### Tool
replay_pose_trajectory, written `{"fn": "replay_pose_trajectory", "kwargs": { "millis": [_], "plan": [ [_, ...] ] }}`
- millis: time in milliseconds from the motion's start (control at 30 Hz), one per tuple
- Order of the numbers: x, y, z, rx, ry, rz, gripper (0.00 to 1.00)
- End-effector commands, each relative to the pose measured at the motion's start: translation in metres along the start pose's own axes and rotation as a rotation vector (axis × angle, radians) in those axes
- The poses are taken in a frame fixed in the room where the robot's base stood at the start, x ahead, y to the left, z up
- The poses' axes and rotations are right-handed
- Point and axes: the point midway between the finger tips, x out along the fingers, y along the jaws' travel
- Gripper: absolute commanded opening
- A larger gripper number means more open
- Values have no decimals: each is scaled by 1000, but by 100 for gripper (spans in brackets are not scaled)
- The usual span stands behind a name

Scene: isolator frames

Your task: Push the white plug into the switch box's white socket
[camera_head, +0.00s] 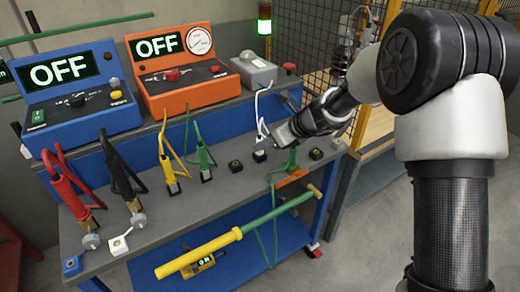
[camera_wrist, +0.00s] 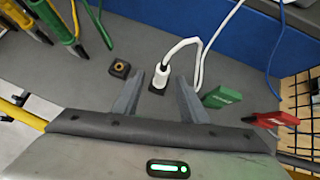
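The white plug (camera_wrist: 161,76) stands upright at a small black base (camera_wrist: 157,89) on the grey bench, with its white cable rising from the top. In the head view the plug (camera_head: 262,134) is beside my gripper (camera_head: 272,141). In the wrist view my gripper (camera_wrist: 159,84) is open, one finger on each side of the plug, with a visible gap on both sides. A small white socket block (camera_head: 120,246) lies at the bench's front left. A grey box with a knob (camera_head: 254,71) stands at the back; a white cable hangs near it. I cannot tell whether it is the switch box.
A blue OFF box (camera_head: 70,95) and an orange OFF box (camera_head: 180,68) stand at the back. Red (camera_head: 68,183), black, yellow and green cabled connectors stand along the bench. A blue block (camera_head: 72,266) is near the white socket. A green piece (camera_wrist: 222,97) lies right of my gripper.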

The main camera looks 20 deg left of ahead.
Motion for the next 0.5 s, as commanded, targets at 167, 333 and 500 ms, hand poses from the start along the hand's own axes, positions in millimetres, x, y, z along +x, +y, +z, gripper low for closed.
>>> {"fn": "replay_pose_trajectory", "kwargs": {
  "millis": [167,333,500],
  "plan": [
    [23,0,0,-1,0,1,39],
    [33,0,1,-2,0,1,39],
    [59,-2,9,-4,1,2,39]
  ]
}}
